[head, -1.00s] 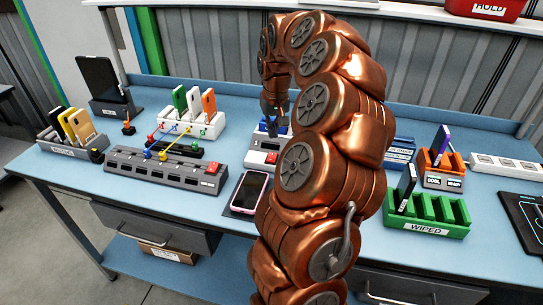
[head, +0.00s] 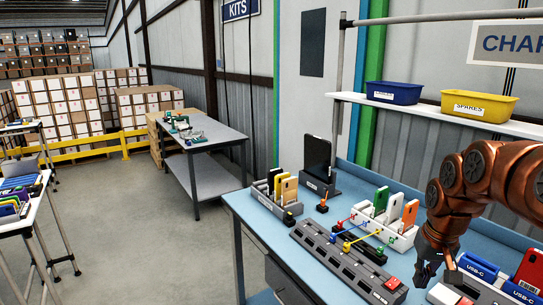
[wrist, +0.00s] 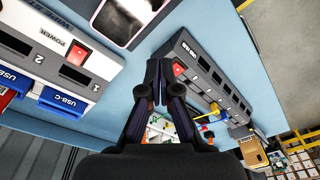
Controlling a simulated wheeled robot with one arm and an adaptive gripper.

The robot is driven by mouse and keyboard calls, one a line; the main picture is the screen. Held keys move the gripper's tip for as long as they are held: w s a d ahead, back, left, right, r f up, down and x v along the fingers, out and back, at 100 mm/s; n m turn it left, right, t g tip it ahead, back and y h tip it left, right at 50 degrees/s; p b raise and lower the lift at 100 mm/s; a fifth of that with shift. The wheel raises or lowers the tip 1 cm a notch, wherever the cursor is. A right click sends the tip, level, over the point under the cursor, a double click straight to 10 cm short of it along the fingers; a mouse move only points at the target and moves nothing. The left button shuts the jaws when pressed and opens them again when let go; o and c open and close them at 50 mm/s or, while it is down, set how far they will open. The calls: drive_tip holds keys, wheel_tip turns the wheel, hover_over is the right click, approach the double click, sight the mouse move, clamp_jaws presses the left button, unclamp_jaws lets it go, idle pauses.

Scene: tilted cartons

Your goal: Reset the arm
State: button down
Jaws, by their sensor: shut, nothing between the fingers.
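My copper arm (head: 480,175) reaches in from the right edge of the head view, bent downward. My gripper (head: 427,276) hangs at its end, pointing down over the blue bench, near the grey slotted strip's red-button end. In the wrist view the two dark fingers of my gripper (wrist: 157,75) are together, with nothing between them. Most of the arm is outside the head view.
The grey slotted strip (head: 345,262) lies left of the gripper. A white POWER box (wrist: 70,45) with blue USB-C plugs (wrist: 62,102) and a pink-rimmed phone (wrist: 128,18) are close by. Phone racks (head: 388,232) stand behind. Bins (head: 480,105) sit on the shelf above.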

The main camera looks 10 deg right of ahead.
drive_tip(key=s+a+n+g, duration=0.1)
drive_tip(key=s+a+n, duration=0.1)
drive_tip(key=s+a, duration=0.9)
drive_tip(key=s+a+f+n+g, duration=0.1)
drive_tip(key=s+a+f, duration=0.4)
drive_tip(key=s, duration=0.8)
drive_tip(key=a+g, duration=0.1)
drive_tip(key=a, duration=0.2)
drive_tip(key=shift+a, duration=0.35)
drive_tip(key=shift+w+f, duration=0.1)
